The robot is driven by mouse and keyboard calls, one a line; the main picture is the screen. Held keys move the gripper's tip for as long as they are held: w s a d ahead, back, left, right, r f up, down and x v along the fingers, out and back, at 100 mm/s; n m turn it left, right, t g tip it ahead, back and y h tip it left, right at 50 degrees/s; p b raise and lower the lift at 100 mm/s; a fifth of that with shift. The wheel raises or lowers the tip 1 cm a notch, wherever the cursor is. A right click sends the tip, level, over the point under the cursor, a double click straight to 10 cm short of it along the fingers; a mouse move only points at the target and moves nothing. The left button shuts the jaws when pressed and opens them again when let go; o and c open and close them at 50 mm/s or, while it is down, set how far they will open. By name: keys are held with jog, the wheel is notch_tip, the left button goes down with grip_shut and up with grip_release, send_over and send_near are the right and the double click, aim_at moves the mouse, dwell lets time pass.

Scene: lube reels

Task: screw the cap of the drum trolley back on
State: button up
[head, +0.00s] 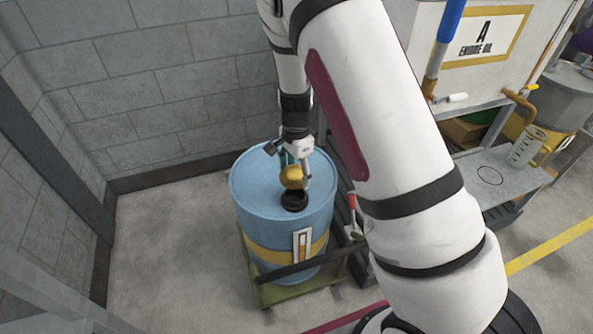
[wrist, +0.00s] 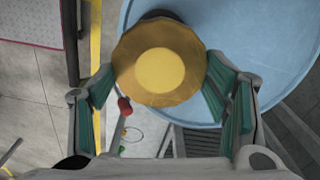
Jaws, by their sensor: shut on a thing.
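The blue drum (head: 250,185) stands upright on the low green trolley (head: 275,295) against the grey wall corner. A black ring-shaped neck (head: 294,201) rises from its top, towards the near edge. My gripper (head: 294,170) is over the drum top, pointing down, shut on the yellow cap (head: 290,178). In the wrist view the cap (wrist: 160,75) sits between the two green finger pads, its round face towards the camera. In the head view the cap appears just above and behind the neck; whether they touch I cannot tell. In the wrist view the cap hides most of what lies beneath it.
A black trolley handle bar (head: 290,270) crosses the drum's front. To the right stands a rack with a white tank (head: 465,65) and a shelf holding a clear jug (head: 527,146). A red-handled lever (head: 352,205) is close beside the drum. Floor at left is clear.

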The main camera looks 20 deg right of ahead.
jog(key=shift+f+b, duration=1.5)
jog(key=shift+f, duration=1.35)
jog(key=shift+f, duration=0.6)
jog(key=m+p, duration=0.1)
jog(key=m, duration=0.2)
jog(key=shift+s+r, duration=0.1)
jog(key=shift+r, duration=0.05)
jog(key=shift+m, duration=1.1)
jog(key=shift+p, duration=0.3)
jog(key=m+p, duration=0.1)
jog(key=m, duration=0.1)
jog(key=shift+m, duration=0.3)
jog(key=m, duration=0.2)
jog(key=shift+m, duration=0.3)
